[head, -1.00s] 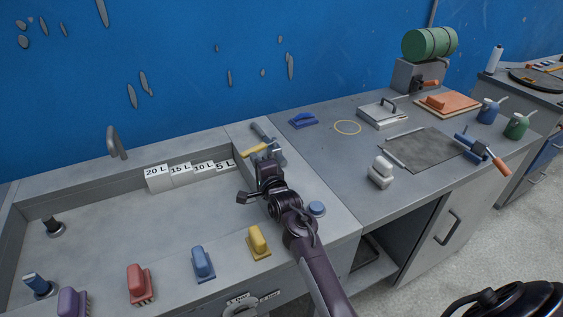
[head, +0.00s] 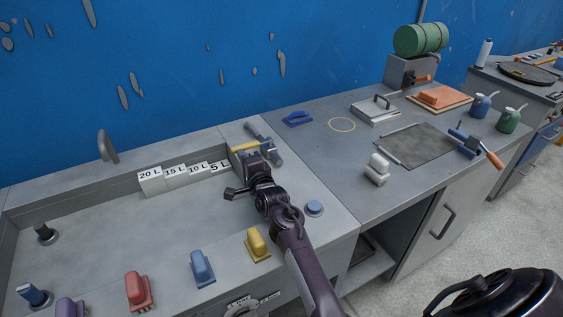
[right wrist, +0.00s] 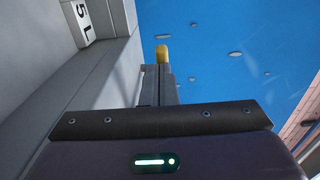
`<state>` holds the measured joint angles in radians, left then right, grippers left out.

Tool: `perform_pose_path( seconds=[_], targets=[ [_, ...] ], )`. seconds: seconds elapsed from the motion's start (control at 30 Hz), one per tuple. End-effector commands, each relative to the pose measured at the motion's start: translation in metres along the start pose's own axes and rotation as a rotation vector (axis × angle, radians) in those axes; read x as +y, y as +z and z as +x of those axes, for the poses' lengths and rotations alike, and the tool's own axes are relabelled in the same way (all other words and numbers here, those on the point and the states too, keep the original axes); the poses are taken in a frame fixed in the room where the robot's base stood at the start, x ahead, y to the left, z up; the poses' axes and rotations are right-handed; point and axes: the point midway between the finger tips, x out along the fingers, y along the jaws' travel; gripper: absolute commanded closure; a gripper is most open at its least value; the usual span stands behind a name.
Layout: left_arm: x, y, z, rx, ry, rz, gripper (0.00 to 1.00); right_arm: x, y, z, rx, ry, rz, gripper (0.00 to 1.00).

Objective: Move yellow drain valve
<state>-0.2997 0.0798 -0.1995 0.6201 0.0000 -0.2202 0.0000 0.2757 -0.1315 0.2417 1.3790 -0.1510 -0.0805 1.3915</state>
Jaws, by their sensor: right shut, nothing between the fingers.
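The yellow drain valve appears to be the yellow bar-shaped handle (head: 245,147) on a grey metal fitting at the back right corner of the sink in the head view. In the right wrist view a rounded yellow end (right wrist: 162,54) shows just past my fingertips. My right gripper (right wrist: 163,78) is shut and empty, its fingers pressed together and pointing at the yellow part. In the head view my right gripper (head: 252,168) is just in front of the fitting and hides part of it. I cannot tell whether it touches the handle.
Stepped blocks marked 20 L to 5 L (head: 186,175) line the sink's back wall. A yellow block (head: 257,244), a blue block (head: 202,267) and a red block (head: 138,290) stand along the front edge. A blue button (head: 314,208) is right of my arm.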

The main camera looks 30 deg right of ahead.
Motion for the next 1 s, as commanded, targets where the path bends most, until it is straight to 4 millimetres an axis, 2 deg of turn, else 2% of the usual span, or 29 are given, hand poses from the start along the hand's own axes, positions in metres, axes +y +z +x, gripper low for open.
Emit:
perform_pose_path(
  seconds=[0.27, 0.5, 0.7, 0.83, 1.0],
  targets=[
    [-0.001, 0.0, -0.006, -0.001, -0.001, -0.001, 1.0, -0.006, 0.002, -0.003, -0.003, -0.007, 0.001, 1.0],
    [-0.001, -0.003, -0.038, 0.0, -0.001, -0.001, 1.0, -0.008, 0.001, -0.038, -0.001, -0.001, 0.001, 1.0],
    [-0.001, -0.005, -0.058, -0.001, 0.0, 0.0, 1.0, -0.005, 0.0, -0.068, 0.001, -0.001, 0.001, 1.0],
    [-0.001, -0.005, -0.062, -0.001, 0.0, 0.0, 1.0, -0.003, 0.0, -0.078, 0.0, -0.002, 0.001, 1.0],
    [-0.001, -0.005, -0.062, 0.0, 0.0, 0.0, 1.0, -0.001, -0.001, -0.08, 0.0, -0.002, 0.001, 1.0]
  ],
)
